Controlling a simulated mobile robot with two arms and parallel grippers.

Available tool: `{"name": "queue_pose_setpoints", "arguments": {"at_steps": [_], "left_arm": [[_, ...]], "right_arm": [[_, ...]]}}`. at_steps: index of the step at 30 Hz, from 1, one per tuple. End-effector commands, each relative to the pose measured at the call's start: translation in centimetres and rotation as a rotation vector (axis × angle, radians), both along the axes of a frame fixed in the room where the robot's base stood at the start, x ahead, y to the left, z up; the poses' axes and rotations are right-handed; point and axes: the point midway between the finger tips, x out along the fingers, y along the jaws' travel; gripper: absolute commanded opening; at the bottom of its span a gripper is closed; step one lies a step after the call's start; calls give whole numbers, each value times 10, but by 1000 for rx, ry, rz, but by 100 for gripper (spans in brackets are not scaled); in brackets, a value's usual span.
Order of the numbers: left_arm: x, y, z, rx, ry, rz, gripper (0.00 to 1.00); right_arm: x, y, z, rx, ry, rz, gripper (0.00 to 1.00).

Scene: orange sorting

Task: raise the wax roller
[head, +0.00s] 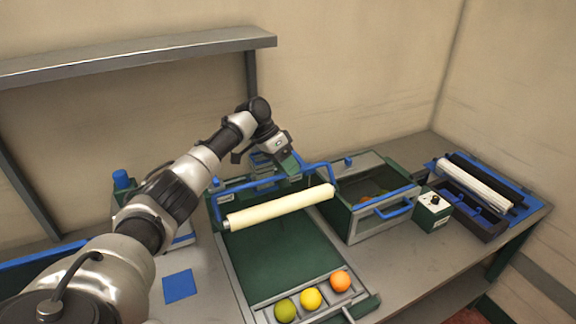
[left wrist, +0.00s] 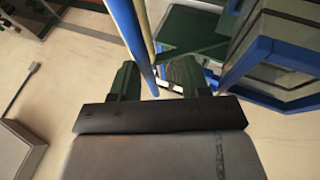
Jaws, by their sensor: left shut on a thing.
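The wax roller is a long cream cylinder (head: 282,207) on a blue frame, lying slantwise above the back part of a green-bedded tray (head: 275,262). Its blue handle bar (left wrist: 133,40) runs between my left gripper's green fingers in the left wrist view. My left gripper (head: 287,168) reaches down from behind and above the roller, shut on the blue bar (head: 232,184). The left wrist view also shows the gripper's fingers (left wrist: 155,82) on both sides of the bar. The exact contact is partly hidden. My right gripper is in neither view.
Green, yellow and orange fruits (head: 311,298) lie in compartments at the tray's front. A glass-topped bin with a blue handle (head: 394,208) stands to the right, beside a green control box (head: 432,211) and a rack of rollers (head: 475,184). A grey shelf (head: 140,55) hangs at the back left.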

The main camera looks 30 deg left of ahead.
Motion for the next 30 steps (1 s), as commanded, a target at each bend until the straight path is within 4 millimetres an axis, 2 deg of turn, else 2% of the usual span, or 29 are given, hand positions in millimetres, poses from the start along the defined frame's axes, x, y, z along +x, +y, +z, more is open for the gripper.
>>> {"name": "queue_pose_setpoints", "arguments": {"at_steps": [24,30], "left_arm": [[1,-1,1,-1,-3,-1,40],[-2,11,17,0,-7,2,40]], "right_arm": [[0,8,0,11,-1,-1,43],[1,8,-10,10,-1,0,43]]}}
